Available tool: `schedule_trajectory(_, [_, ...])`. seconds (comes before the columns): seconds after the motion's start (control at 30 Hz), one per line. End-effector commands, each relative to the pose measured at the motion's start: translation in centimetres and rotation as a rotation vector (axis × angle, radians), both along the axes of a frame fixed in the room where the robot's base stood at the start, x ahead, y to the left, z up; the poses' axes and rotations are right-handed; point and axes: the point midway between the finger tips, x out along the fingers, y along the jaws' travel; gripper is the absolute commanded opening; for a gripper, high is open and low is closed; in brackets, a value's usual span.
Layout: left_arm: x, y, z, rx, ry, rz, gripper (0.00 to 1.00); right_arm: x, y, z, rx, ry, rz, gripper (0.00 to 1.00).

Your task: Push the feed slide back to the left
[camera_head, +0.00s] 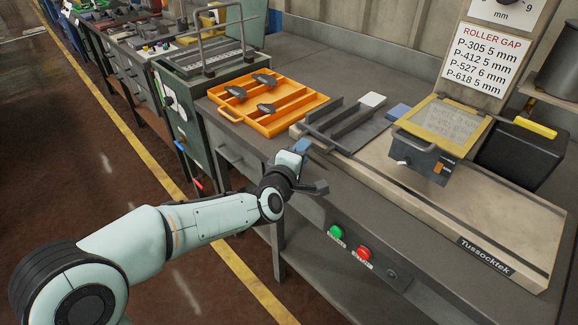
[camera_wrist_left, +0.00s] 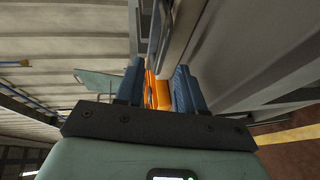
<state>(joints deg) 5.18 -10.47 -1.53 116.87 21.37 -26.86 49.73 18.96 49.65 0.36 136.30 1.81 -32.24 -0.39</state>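A dark grey railed tray (camera_head: 345,125) lies on the bench left of the machine. I cannot tell for sure which of these is the feed slide. My left gripper (camera_head: 301,146) is at the bench's front edge, near the tray's front left end. In the left wrist view its two blue fingers (camera_wrist_left: 157,88) stand apart with nothing held between them. Whether it touches anything is unclear. My right gripper is not in view.
An orange tray (camera_head: 268,104) with several dark brake shoes stands left of the railed tray. A green cart with an upright handle (camera_head: 207,62) is farther left. Green (camera_head: 337,231) and red (camera_head: 364,253) buttons are on the bench front. The machine bed's right part is clear.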

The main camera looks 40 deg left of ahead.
Motion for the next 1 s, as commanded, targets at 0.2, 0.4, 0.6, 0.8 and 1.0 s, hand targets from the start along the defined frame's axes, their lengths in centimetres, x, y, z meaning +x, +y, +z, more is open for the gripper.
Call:
schedule_trajectory(0.2, [-4.9, -1.6, 1.2, 0.000, -0.003, 0.002, 0.38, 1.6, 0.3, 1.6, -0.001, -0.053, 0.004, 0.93])
schedule_trajectory(0.4, [-7.9, -2.5, 1.7, 0.000, -0.004, 0.003, 0.38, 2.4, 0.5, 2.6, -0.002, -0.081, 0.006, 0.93])
schedule_trajectory(0.6, [-8.9, -2.9, 1.8, 0.001, -0.002, 0.003, 0.38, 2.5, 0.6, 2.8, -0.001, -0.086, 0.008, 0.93])
schedule_trajectory(0.8, [-9.0, -2.9, 1.7, 0.001, -0.001, 0.003, 0.38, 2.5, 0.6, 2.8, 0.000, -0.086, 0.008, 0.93])
schedule_trajectory(1.0, [-8.9, -2.9, 1.8, 0.001, -0.001, 0.003, 0.38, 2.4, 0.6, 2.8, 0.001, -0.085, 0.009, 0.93])
